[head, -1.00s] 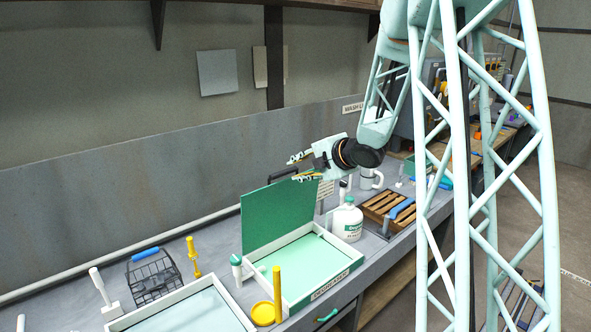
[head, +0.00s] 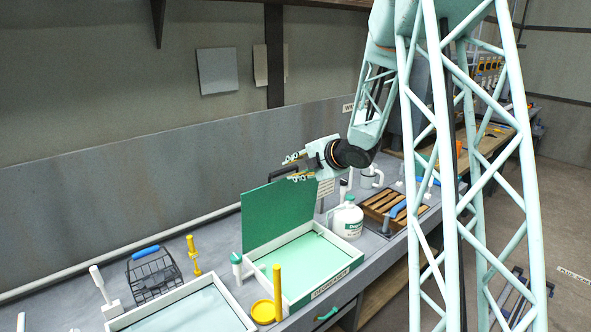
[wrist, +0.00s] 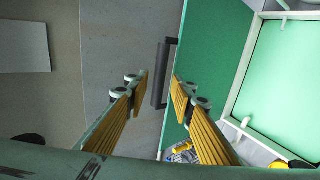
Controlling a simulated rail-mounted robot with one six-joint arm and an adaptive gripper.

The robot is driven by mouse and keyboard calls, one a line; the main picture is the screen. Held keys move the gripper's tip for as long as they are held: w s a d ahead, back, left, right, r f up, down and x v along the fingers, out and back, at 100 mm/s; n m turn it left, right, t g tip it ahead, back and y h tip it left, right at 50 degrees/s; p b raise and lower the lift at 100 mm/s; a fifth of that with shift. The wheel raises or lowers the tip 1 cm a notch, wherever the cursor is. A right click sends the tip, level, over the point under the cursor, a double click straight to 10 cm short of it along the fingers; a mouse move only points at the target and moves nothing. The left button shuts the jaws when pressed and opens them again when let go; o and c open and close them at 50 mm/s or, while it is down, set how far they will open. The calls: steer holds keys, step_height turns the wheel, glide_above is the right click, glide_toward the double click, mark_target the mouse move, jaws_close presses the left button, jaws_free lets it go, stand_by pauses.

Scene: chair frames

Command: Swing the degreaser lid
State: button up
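The degreaser is a white-rimmed tray (head: 337,283) with pale green liquid, and its green lid (head: 270,212) stands upright along the back edge. A dark bar handle (head: 284,173) sits at the lid's top and also shows in the wrist view (wrist: 164,75). My gripper (head: 289,168) is open at the top of the lid. In the wrist view the yellow-padded fingers (wrist: 158,83) are spread on either side of the handle. The right finger overlaps the lid's edge in the picture. A gap shows between the left finger and the handle; I see no clear contact.
A white jug (head: 347,221) stands right of the tray, beside a wooden slatted rack (head: 384,203). Left are a yellow post on a round dish (head: 263,311), a second tray (head: 150,322) and a wire basket (head: 152,275). The wall (head: 130,175) rises behind the bench.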

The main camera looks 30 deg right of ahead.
mark_target(285, 172)
steer(key=shift+x, duration=2.15)
steer(key=shift+w, duration=0.15)
steer(key=shift+c, duration=0.7)
steer(key=shift+a+f, duration=0.1)
steer(key=c, duration=0.6)
steer(key=shift+o, duration=0.2)
